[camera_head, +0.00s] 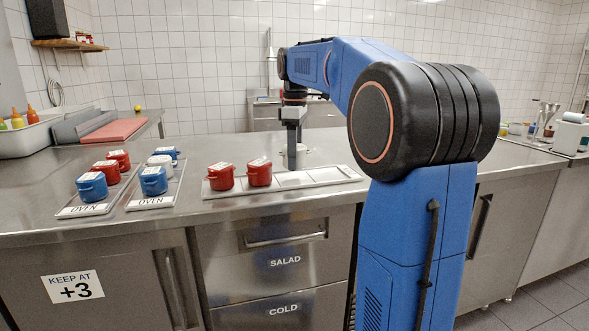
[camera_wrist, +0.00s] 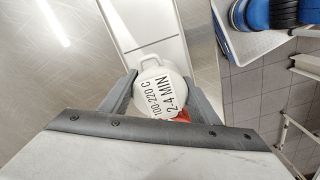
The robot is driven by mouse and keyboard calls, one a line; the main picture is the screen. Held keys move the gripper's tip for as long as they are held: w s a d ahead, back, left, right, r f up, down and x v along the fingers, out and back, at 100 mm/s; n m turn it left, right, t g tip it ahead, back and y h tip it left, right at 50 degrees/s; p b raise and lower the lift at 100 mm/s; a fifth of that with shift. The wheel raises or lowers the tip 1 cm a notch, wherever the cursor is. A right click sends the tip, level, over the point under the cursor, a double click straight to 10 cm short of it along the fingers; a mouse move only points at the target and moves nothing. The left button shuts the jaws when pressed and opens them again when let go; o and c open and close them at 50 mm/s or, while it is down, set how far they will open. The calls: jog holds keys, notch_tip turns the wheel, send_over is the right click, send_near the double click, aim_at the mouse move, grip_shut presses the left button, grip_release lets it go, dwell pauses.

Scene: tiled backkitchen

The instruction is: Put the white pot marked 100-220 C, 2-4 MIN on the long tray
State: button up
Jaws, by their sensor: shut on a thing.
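The white pot marked 100-220 C, 2-4 MIN (camera_wrist: 155,88) is between the fingers of my gripper (camera_wrist: 162,98) in the wrist view, its label facing the camera. In the head view my gripper (camera_head: 292,160) points down at the far side of the long tray (camera_head: 335,175), right of two red pots (camera_head: 259,172); the held pot is mostly hidden there. The long tray also shows behind the pot in the wrist view (camera_wrist: 158,50). Whether the pot touches the tray cannot be told. A bit of red shows by the pot's lower edge.
Two trays marked OVEN stand at the left: one (camera_head: 82,211) with red and blue pots, the other (camera_head: 150,203) with blue pots and a white pot (camera_head: 160,161). A red board (camera_head: 115,131) lies behind them. The long tray's right part is bare.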

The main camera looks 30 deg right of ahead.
jog(key=shift+f, duration=1.9)
jog(key=shift+f, duration=0.1)
jog(key=o, duration=1)
notch_tip(320, 180, up, 12)
jog(key=shift+r, duration=0.1)
jog(key=s+a+f+m+t, duration=0.2)
jog(key=s+a+f+m, duration=0.2)
jog(key=s+a+f, duration=0.4)
jog(key=s+a+f+m+t, duration=0.2)
jog(key=s+a+f+m, duration=0.3)
jog(key=s+f, duration=1.7)
jog(key=a, duration=0.3)
jog(key=shift+f+t, duration=0.15)
jog(key=shift+t, duration=0.25)
